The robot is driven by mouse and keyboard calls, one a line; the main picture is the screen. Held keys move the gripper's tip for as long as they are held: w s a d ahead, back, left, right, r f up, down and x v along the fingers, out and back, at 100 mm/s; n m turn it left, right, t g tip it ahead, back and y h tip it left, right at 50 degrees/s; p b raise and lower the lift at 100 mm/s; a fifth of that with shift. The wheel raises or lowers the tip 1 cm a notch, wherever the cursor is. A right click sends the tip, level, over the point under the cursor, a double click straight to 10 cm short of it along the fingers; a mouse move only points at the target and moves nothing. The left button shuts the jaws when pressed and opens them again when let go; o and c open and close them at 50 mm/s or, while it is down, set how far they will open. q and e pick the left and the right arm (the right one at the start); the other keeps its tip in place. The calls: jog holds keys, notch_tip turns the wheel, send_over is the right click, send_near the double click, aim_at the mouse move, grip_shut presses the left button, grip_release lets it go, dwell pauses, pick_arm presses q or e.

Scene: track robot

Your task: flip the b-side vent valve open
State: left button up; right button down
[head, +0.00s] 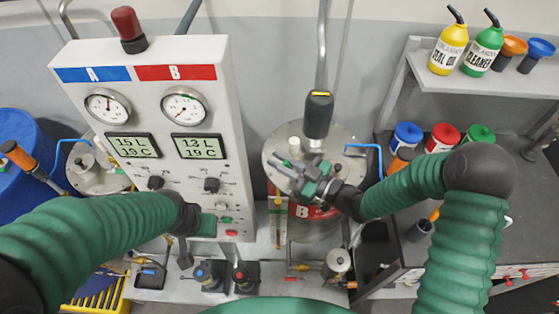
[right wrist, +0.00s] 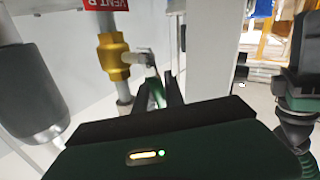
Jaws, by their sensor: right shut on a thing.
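In the right wrist view a brass valve (right wrist: 113,58) sits on a thin vertical pipe, below a red tag (right wrist: 105,4) reading VENT B. Its small grey lever (right wrist: 138,60) sticks out to the right, to my finger tips. My right gripper (head: 285,163) is above the lid of the B tank (head: 345,147) in the head view; its fingers also show in the right wrist view (right wrist: 163,88). It is shut on the lever, whose grasped end is mostly hidden. My left gripper (head: 205,225) is low before the gauge panel, its fingers unclear.
The gauge panel (head: 140,62), with A and B dials and displays, stands left of the B tank. A dark-handled hose nozzle (head: 318,112) rises behind my right gripper. A bench and shelf (head: 428,80) with bottles and coloured caps stand at the right. A blue drum (head: 22,170) is far left.

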jog(key=shift+w+d+f, duration=0.1)
jog(key=shift+d, duration=0.05)
jog(key=m+t+y+b, duration=0.1)
jog(key=b, duration=0.1)
jog(key=d+m+y+b, duration=0.1)
jog(key=b, duration=0.1)
jog(key=shift+d+r+t, duration=0.2)
jog(key=shift+r+t, duration=0.15)
jog(key=shift+t, duration=0.05)
jog(key=c, duration=1.7)
grip_release()
jog(key=shift+w, duration=0.1)
jog(key=shift+a, duration=0.1)
